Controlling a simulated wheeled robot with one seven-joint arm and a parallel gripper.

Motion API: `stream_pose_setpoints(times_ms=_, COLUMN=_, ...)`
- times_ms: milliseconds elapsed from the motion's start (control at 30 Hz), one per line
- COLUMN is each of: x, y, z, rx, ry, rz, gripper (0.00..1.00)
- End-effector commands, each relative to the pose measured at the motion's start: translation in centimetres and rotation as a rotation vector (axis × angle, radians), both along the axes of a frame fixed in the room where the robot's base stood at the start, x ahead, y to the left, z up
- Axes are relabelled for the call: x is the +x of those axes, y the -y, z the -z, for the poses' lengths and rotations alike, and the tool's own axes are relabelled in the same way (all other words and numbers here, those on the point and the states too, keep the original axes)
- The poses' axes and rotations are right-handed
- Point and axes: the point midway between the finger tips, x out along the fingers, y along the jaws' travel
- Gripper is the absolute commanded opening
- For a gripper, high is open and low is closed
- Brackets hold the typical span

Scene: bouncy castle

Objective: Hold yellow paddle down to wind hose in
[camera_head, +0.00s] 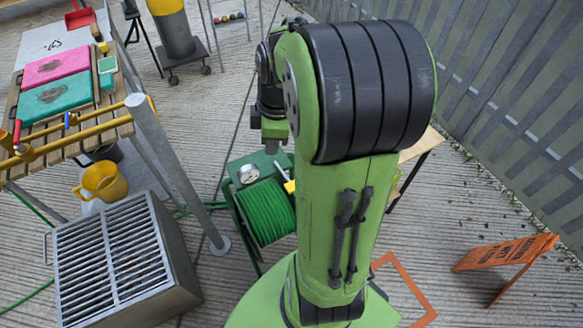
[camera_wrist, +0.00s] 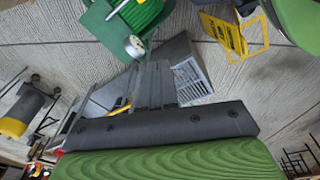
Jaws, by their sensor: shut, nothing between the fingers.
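The green hose reel (camera_head: 265,212) stands on the concrete in the head view, with green hose wound on its drum. A round white gauge (camera_head: 248,174) sits on its green housing. The yellow paddle (camera_head: 289,186) shows beside the gauge, partly hidden by my arm. My gripper (camera_head: 271,147) points down above the housing and is apart from the paddle. In the wrist view my gripper (camera_wrist: 152,66) has its fingers together, empty. The reel (camera_wrist: 143,12) and gauge (camera_wrist: 134,47) show beyond the fingertips there. I cannot clearly make out the paddle in that view.
A metal grated box (camera_head: 112,258) stands left of the reel, near a grey post (camera_head: 178,172). A yellow jug (camera_head: 102,181) sits behind it. An orange folding sign (camera_head: 506,264) stands at the right, before a grey fence (camera_head: 500,90). A slatted table (camera_head: 120,128) is at the left.

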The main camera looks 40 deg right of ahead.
Motion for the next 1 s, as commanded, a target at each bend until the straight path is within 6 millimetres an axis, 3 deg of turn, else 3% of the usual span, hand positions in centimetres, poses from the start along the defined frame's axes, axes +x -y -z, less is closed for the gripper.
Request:
stream_pose_setpoints(times_ms=33, x=0.1, y=2.9, z=1.4, rx=0.044, ry=-0.026, rz=-0.076, gripper=0.00)
stream_pose_setpoints(times_ms=100, x=0.0, y=5.8, z=3.7, rx=0.095, ry=-0.021, rz=-0.214, gripper=0.00)
stream_pose_setpoints(times_ms=200, x=-0.6, y=8.6, z=6.2, rx=0.148, ry=0.009, rz=-0.349, gripper=0.00)
stream_pose_setpoints(times_ms=300, x=-0.9, y=9.8, z=7.5, rx=0.170, ry=0.034, rz=-0.419, gripper=0.00)
stream_pose_setpoints(times_ms=667, x=-1.0, y=9.8, z=8.0, rx=0.172, ry=0.038, rz=-0.435, gripper=0.00)
stream_pose_setpoints(times_ms=767, x=-0.9, y=9.5, z=9.2, rx=0.176, ry=0.036, rz=-0.435, gripper=0.00)
stream_pose_setpoints(times_ms=1000, x=-0.6, y=8.0, z=14.2, rx=0.178, ry=0.035, rz=-0.433, gripper=0.00)
